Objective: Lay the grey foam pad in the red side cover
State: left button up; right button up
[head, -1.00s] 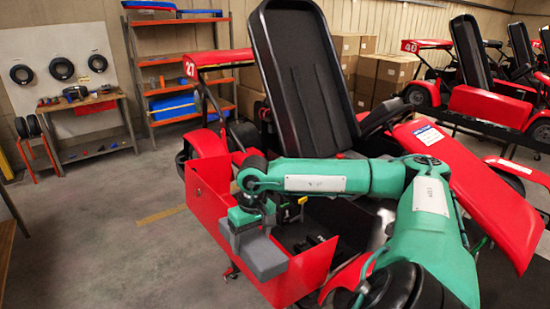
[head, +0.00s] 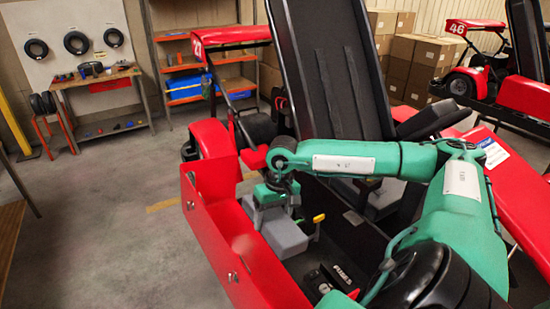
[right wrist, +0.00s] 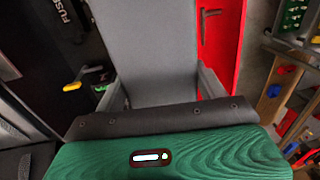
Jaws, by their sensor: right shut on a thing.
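The grey foam pad (head: 276,236) is held in my right gripper (head: 270,196), over the inner side of the red side cover (head: 230,250). The cover hangs open beside the kart like a deep tray, and its outer wall stands at the left of the pad. In the right wrist view the pad (right wrist: 165,45) is a flat grey slab between the two grey fingers of the gripper (right wrist: 160,92), with the red cover wall (right wrist: 222,50) just to its right. I cannot tell whether the pad touches the cover floor. My left gripper is not in view.
Inside the bay are a yellow-handled lever (head: 318,219) and a black fuse box (head: 330,279) close to the pad. The black seat (head: 335,70) rises behind. Open floor (head: 110,235) lies left of the cover. A workbench (head: 100,100) stands farther back.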

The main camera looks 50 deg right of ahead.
jog(key=f, duration=0.3)
jog(key=shift+w+d+f+b, duration=0.15)
jog(key=shift+w+b, duration=0.1)
jog(key=shift+b, duration=0.15)
jog(key=shift+a+f, duration=0.3)
jog(key=shift+f, duration=0.4)
jog(key=f+b, duration=0.1)
jog(key=f, duration=0.4)
jog(key=a+f+b, duration=0.1)
jog(key=f+b, duration=0.1)
jog(key=f, duration=0.3)
jog(key=a+f+b, duration=0.1)
jog(key=f+b, duration=0.1)
jog(key=f, duration=0.3)
jog(key=shift+w+f, duration=0.25)
jog(key=shift+f, duration=0.15)
jog(key=f+b, duration=0.2)
jog(key=b, duration=0.1)
jog(key=shift+w+a+f, duration=0.1)
jog(key=shift+a+f, duration=0.1)
jog(key=shift+f, duration=0.05)
pick_arm(q)
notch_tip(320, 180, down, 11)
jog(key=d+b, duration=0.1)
jog(key=b, duration=0.1)
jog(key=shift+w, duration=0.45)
pick_arm(e)
jog(key=shift+a+f, duration=0.15)
jog(key=shift+f, duration=0.8)
